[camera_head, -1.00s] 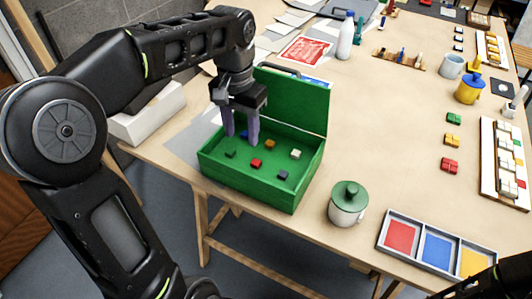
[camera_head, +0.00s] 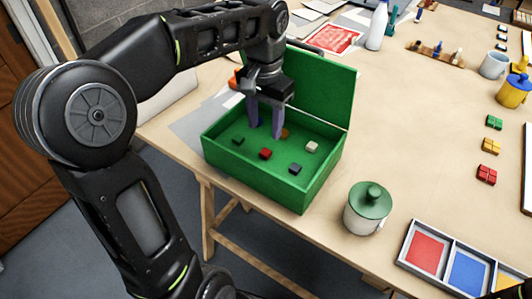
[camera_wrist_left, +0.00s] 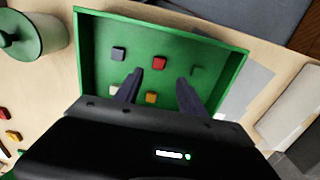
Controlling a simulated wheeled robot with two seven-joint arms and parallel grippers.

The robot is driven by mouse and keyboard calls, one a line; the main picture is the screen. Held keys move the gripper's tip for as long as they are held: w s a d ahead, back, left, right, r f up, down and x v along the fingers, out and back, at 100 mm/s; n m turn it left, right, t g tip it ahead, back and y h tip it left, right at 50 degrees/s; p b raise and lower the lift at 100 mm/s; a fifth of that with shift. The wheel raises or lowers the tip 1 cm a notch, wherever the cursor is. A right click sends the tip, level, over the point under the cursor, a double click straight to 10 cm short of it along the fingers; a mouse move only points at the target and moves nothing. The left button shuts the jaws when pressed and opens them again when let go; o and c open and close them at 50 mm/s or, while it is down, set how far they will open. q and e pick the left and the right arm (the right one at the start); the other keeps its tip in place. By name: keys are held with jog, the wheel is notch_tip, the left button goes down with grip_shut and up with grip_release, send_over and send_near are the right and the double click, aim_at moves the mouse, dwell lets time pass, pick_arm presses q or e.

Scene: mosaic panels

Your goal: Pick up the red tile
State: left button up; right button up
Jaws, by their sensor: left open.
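The red tile (camera_head: 265,154) lies on the floor of the open green box (camera_head: 245,174), near its front middle. It also shows in the left wrist view (camera_wrist_left: 159,63), ahead of and between the fingertips. My left gripper (camera_head: 265,130) is open and empty, pointing down into the box behind the red tile, apart from it. Other tiles lie around it: dark green (camera_head: 238,141), dark grey (camera_head: 295,169), white (camera_head: 312,146) and orange (camera_head: 285,133), the last partly behind a finger.
The box's raised lid (camera_head: 325,85) stands behind the gripper. A lidded jar (camera_head: 369,208) stands right of the box. A tray with coloured compartments (camera_head: 405,255) lies at the front right. Stacked green, yellow and red tiles (camera_head: 487,174) sit farther right. The table between is clear.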

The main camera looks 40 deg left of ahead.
aim_at(266, 151)
pick_arm(q)
jog(key=shift+f, duration=1.25)
notch_tip(266, 151, down, 5)
jog(key=shift+w+d+f+p, duration=0.1)
jog(key=shift+d+p, duration=0.05)
jog(key=shift+p, duration=0.35)
jog(key=shift+c, duration=0.5)
grip_shut()
